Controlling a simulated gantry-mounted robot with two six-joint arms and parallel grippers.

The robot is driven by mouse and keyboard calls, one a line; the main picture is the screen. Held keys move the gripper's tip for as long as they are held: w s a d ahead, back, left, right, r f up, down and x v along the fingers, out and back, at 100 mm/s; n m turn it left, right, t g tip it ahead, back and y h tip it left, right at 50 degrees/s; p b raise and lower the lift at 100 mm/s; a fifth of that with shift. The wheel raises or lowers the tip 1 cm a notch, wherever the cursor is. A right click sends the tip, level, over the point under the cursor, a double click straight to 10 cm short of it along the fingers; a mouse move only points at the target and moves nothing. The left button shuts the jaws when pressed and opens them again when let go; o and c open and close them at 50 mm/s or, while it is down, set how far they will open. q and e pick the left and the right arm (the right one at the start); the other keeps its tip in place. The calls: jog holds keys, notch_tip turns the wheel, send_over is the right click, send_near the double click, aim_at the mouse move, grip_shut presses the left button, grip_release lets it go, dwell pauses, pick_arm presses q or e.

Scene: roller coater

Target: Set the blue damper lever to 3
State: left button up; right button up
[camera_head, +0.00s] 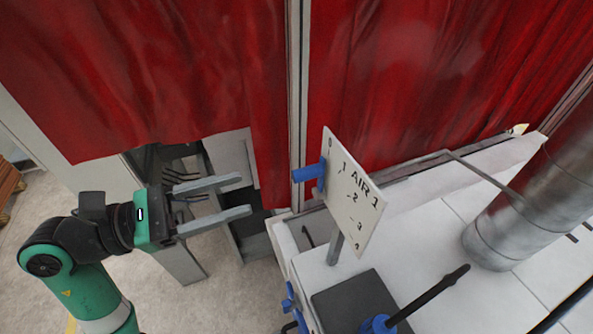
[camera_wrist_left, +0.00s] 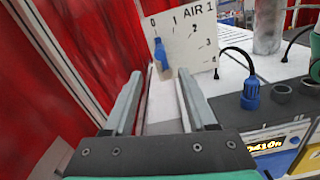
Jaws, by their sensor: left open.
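The blue damper lever (camera_head: 308,173) sits at the left edge of a white plate (camera_head: 352,205) marked AIR 1 with a scale from 0 to 4. In the left wrist view the lever (camera_wrist_left: 160,54) is near the 0 end of the scale on the plate (camera_wrist_left: 187,48). My left gripper (camera_head: 245,195) is open and empty, left of the lever and apart from it. In the left wrist view, the lever appears beyond the gap between the fingertips (camera_wrist_left: 159,74). My right gripper is not in view.
Red curtains (camera_head: 420,70) hang behind the plate. A metal duct (camera_head: 525,215) stands at the right. Open space lies between my left gripper and the lever.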

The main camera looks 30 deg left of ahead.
aim_at(296, 176)
pick_arm(q)
jog(key=x, duration=1)
jog(key=shift+w+d, duration=0.25)
jog(key=shift+d, duration=0.05)
grip_shut()
dwell(0.8)
